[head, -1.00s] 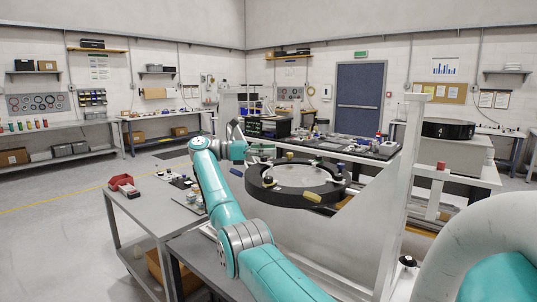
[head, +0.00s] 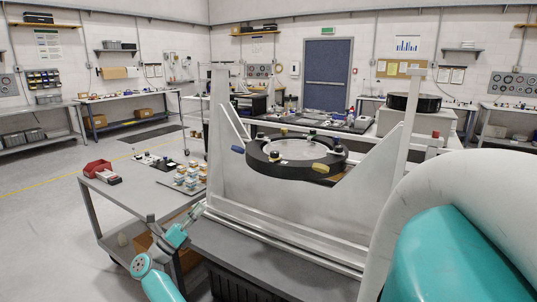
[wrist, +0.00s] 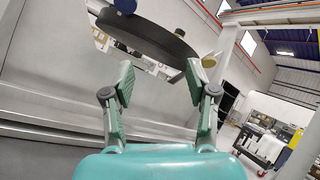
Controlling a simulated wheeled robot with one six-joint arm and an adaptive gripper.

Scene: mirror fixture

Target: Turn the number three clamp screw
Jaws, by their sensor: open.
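The mirror fixture's black ring (head: 262,166) lies nearly flat between white side plates, around a pale round mirror (head: 300,149). Several clamp knobs sit around it, including a blue knob (head: 237,149) and a yellow knob (head: 320,168). No number is readable on any of them, so I cannot tell which is number three. My gripper (head: 197,211) is below and left of the ring, apart from it. In the wrist view my gripper (wrist: 158,84) is open and empty, with the ring's underside (wrist: 150,36), blue knob (wrist: 125,5) and yellow knob (wrist: 208,61) beyond the fingers.
The fixture's white frame (head: 290,205) stands close to my gripper. Floor at far left is clear.

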